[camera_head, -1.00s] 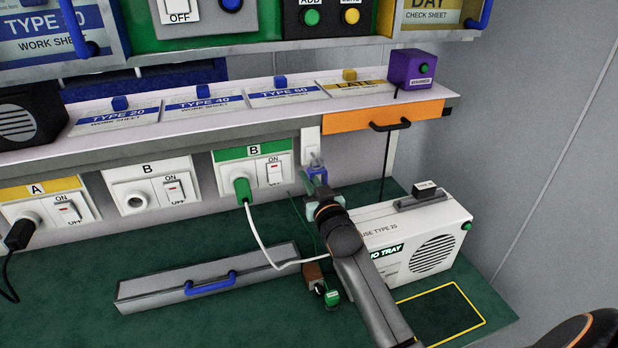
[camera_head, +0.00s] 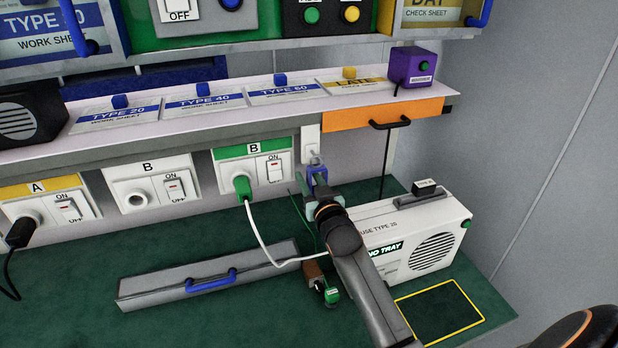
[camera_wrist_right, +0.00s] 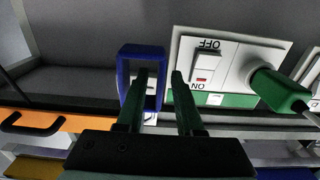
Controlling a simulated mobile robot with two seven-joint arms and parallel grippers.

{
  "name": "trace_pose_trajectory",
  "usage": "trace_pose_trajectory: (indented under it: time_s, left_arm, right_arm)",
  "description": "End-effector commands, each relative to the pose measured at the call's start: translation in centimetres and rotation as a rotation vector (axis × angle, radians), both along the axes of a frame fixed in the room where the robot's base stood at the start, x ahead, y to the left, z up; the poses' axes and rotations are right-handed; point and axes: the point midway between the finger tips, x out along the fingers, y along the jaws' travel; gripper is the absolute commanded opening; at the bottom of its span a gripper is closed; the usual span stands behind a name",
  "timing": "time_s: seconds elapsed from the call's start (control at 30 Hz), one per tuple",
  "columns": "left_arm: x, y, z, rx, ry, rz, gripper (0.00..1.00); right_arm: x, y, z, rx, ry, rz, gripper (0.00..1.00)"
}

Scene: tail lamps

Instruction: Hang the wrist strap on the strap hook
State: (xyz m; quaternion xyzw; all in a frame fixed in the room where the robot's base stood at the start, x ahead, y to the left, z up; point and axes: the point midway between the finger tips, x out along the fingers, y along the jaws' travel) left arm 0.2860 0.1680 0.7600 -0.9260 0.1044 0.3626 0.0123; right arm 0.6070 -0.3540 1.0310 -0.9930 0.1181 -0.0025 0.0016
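The wrist strap is a blue loop (camera_head: 318,174) below the shelf. It shows as a blue rectangular ring (camera_wrist_right: 124,85) in the right wrist view. The strap hook (camera_head: 314,156) is a small pale piece under a white plate, just above the loop. The loop overlaps the hook, but I cannot tell whether it bears on it. My right gripper (camera_head: 314,194) is at the loop. In the wrist view its fingers (camera_wrist_right: 160,85) stand apart; one overlaps the ring's opening, the other is just beside the ring. My left gripper is not in view.
A white radio-like box (camera_head: 425,240) stands right of my right arm. A green plug (camera_head: 242,186) with a white cord sits left of the hook. A grey tray (camera_head: 150,290) and a green clip (camera_head: 331,296) lie on the bench. An orange drawer (camera_head: 350,118) is above right.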

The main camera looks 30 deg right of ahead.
Motion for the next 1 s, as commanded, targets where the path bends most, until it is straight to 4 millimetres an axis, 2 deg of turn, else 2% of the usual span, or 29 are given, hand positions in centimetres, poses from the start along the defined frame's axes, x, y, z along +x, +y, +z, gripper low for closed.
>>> trace_pose_trajectory:
  time_s: [0.3, 0.47, 1.0]
  left_arm:
    - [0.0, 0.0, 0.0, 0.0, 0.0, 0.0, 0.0]
    - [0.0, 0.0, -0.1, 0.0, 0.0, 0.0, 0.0]
    - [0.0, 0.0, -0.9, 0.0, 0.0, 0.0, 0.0]
  right_arm:
    - [0.0, 0.0, 0.2, -0.002, -0.004, 0.0, 0.43]
    - [-1.1, 0.2, 0.1, -0.002, -0.003, 0.0, 0.43]
    - [-10.4, 2.5, -0.1, 0.001, -0.001, 0.0, 0.43]
